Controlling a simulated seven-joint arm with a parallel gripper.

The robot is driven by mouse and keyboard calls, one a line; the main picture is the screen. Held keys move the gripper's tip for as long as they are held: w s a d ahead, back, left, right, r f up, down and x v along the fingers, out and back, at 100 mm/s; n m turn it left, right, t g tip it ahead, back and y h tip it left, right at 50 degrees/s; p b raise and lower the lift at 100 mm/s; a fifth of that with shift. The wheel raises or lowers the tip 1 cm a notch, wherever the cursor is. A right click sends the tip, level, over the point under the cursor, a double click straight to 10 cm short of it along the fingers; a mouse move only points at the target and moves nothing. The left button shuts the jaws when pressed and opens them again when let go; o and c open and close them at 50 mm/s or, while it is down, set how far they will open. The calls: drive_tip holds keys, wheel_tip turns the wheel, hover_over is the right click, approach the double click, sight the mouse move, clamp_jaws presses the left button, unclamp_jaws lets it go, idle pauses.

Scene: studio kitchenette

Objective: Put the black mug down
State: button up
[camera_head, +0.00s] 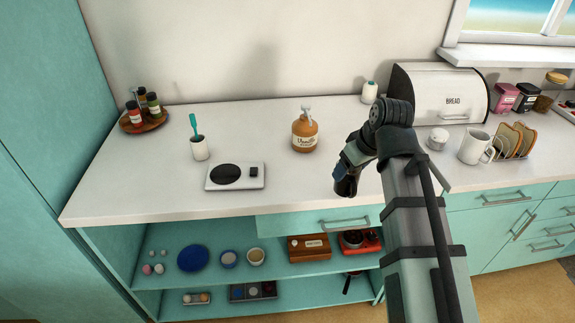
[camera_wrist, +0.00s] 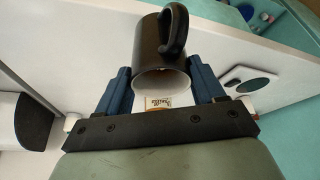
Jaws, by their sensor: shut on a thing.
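The black mug (camera_wrist: 161,52) is between the two blue fingers of my gripper (camera_wrist: 161,82) in the wrist view. It has a dark outside, a pale inside and a handle at the top of that picture. My gripper is shut on it. In the head view my gripper (camera_head: 346,180) is over the front part of the white counter (camera_head: 290,190). The dark mug (camera_head: 346,185) shows there only in part at the gripper's end. I cannot tell from these views whether it touches the counter.
A scale (camera_head: 236,177), a cup with a teal utensil (camera_head: 200,148) and a vanilla bottle (camera_head: 305,135) stand left of my gripper. A bread box (camera_head: 445,95), white mug (camera_head: 475,147) and toast rack (camera_head: 515,141) stand right. Bare counter lies between scale and gripper.

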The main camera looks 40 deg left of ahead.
drive_tip(key=shift+s+a, duration=0.1)
drive_tip(key=s+a+r+n+g, duration=0.1)
drive_tip(key=s+a+r+n, duration=0.1)
drive_tip(key=s+a, duration=0.8)
drive_tip(key=s+a+r+n+g, duration=0.1)
drive_tip(key=s+a+r+n, duration=0.2)
drive_tip(key=s+a, duration=0.7)
drive_tip(key=w+a+r+m+t, duration=0.1)
drive_tip(key=w+a+r+m, duration=0.15)
drive_tip(key=a, duration=0.35)
drive_tip(key=w+a+r+m, duration=0.1)
drive_tip(key=w+a, duration=0.2)
drive_tip(key=a, duration=0.2)
drive_tip(key=shift+w+f+m+t, duration=0.1)
drive_tip(key=shift+f+m+t, duration=0.35)
drive_tip(key=shift+f, duration=2)
drive_tip(key=shift+f+m+t, duration=0.15)
drive_tip(key=shift+f+m, duration=0.45)
drive_tip(key=shift+f, duration=1.85)
drive_tip(key=shift+f, duration=0.1)
